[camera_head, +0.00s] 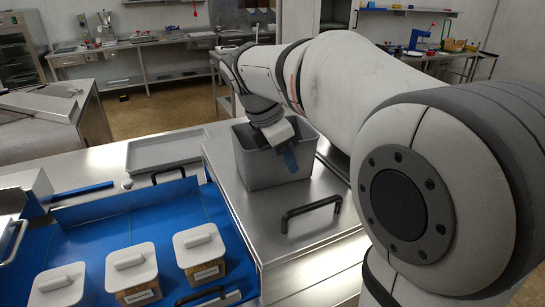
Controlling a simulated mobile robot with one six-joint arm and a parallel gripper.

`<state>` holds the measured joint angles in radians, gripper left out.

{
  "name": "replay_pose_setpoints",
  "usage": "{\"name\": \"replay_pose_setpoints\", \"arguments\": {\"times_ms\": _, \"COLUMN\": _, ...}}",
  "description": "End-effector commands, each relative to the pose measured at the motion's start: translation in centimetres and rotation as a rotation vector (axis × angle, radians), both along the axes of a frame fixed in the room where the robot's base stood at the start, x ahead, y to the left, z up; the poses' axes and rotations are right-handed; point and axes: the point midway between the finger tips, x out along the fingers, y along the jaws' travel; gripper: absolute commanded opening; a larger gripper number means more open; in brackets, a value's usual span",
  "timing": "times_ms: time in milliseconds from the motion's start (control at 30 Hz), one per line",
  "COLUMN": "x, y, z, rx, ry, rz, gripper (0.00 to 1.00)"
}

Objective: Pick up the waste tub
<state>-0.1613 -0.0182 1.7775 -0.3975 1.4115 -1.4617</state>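A grey, open-topped rectangular tub (256,171), which I take for the waste tub, stands upright on the steel worktop right of the middle. The tub's contents are hidden.
A black handle (311,212) stands on the worktop in front of the tub. An empty grey tray (164,151) lies to its left. Several white-lidded containers (132,271) stand on the blue surface (80,239). Benches stand behind, across open floor.

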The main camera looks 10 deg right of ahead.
Motion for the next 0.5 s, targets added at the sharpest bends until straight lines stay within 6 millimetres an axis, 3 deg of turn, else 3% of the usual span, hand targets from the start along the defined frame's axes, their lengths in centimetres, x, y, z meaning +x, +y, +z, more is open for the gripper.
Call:
{"name": "replay_pose_setpoints", "arguments": {"times_ms": 433, "x": 0.0, "y": -0.06, "z": -0.29, "rx": 0.0, "ry": 0.001, "rz": -0.001, "gripper": 0.31}}
{"name": "replay_pose_setpoints", "arguments": {"times_ms": 500, "x": 0.0, "y": -0.06, "z": -0.29, "rx": 0.0, "ry": 0.001, "rz": -0.001, "gripper": 0.27}}
